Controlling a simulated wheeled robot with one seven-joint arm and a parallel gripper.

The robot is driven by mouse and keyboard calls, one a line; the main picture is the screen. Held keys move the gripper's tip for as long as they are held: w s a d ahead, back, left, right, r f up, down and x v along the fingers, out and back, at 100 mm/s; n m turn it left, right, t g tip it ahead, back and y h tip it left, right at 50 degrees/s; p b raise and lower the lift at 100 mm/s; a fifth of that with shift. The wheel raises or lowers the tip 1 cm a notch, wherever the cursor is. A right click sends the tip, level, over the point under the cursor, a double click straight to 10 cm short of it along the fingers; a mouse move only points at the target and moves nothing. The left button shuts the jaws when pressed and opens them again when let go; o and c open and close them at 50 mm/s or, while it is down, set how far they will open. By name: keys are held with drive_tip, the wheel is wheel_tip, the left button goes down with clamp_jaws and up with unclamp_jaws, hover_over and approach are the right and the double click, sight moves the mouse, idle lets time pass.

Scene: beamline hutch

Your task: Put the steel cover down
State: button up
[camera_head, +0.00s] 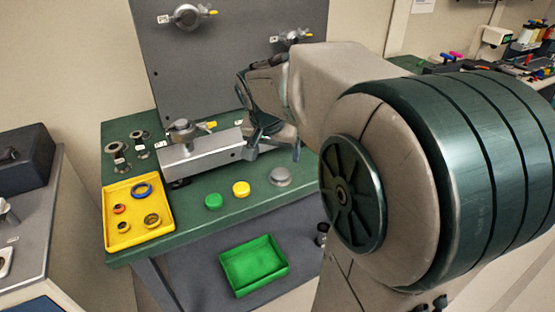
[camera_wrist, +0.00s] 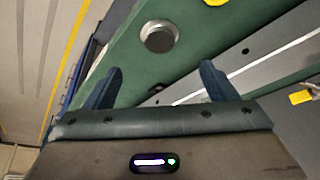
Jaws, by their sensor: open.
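The steel cover (camera_head: 280,176) is a grey round cap lying on the green table top, near its front edge and to the right of the yellow cap. It also shows in the wrist view (camera_wrist: 159,37), upper centre, resting flat on the green surface. My gripper (camera_head: 275,148) is above the table, behind and over the cover. In the wrist view my gripper (camera_wrist: 160,86) has its two fingers spread wide with nothing between them. The cover lies beyond the fingertips, apart from them.
A green cap (camera_head: 213,201) and a yellow cap (camera_head: 241,188) lie left of the cover. A grey metal rail (camera_head: 205,155) stands behind them. A yellow tray (camera_head: 112,214) holds rings at left. A green bin (camera_head: 254,266) sits lower down. Steel flanged fittings (camera_head: 117,151) stand at back left.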

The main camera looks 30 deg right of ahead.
drive_tip(key=s+a+f+n+y, duration=0.1)
drive_tip(key=s+a+f+n, duration=0.2)
drive_tip(key=s, duration=0.4)
drive_tip(key=s+a+f+n+g+y, duration=0.1)
drive_tip(key=s+a+f+n+y, duration=0.1)
drive_tip(key=s+a+n, duration=0.3)
drive_tip(key=s+a+f, duration=0.1)
drive_tip(key=s+a, duration=0.2)
drive_tip(key=shift+s+n, duration=0.3)
drive_tip(key=shift+d, duration=0.15)
